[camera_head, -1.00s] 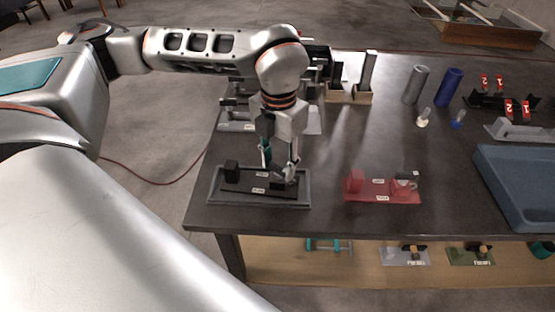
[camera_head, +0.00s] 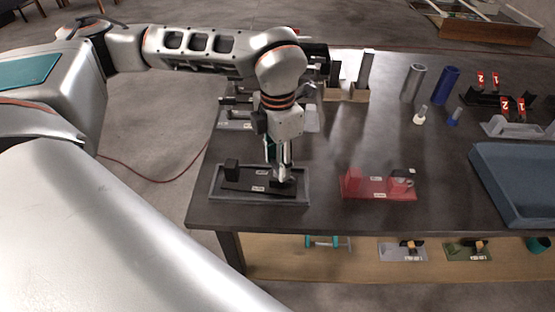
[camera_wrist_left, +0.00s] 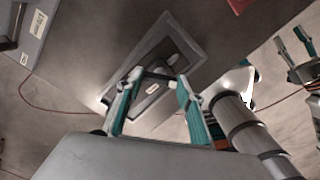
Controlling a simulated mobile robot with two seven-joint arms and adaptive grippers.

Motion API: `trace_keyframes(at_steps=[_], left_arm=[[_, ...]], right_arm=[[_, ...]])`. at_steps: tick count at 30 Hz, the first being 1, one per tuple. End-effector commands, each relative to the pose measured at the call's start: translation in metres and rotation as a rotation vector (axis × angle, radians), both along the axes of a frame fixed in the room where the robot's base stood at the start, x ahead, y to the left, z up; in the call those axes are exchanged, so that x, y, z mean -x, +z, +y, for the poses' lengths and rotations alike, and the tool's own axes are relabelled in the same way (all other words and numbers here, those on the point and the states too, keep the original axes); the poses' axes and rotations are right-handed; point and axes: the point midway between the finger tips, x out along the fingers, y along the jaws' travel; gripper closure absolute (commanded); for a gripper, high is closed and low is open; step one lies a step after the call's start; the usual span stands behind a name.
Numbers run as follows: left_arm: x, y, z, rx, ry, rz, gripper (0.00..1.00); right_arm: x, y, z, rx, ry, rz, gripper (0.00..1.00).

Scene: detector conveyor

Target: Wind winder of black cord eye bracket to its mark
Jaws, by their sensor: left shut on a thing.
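The black cord eye bracket (camera_head: 245,186) lies in a shallow grey tray (camera_head: 213,197) at the near left of the table. An upright black block (camera_head: 232,170) stands at its left end, and white labels are on its base. My left gripper (camera_head: 282,179) points down over the right end of the bracket, shut on the winder, which its fingers mostly hide. The mark cannot be made out. In the left wrist view the tray (camera_wrist_left: 192,47) and part of the black bracket (camera_wrist_left: 150,90) show between and beyond the fingers. My right gripper (camera_wrist_left: 294,42) shows there at the right, with its fingers apart.
A red bracket (camera_head: 378,190) lies to the right of the tray. A blue bin (camera_head: 510,190) is at the right edge. Grey and blue cylinders (camera_head: 414,84) stand farther back. More fixtures sit on the lower shelf (camera_head: 360,270). The table middle is clear.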

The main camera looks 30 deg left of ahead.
Motion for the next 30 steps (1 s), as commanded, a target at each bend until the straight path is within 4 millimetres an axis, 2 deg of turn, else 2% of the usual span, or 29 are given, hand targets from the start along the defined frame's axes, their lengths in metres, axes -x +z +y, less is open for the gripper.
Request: trace_keyframes(at_steps=[30], left_arm=[[-0.0003,0.0006,-0.0001,0.000,-0.114,-0.001,0.84]], right_arm=[[-0.0015,0.0049,-0.0001,-0.001,0.000,-0.004,0.60]])
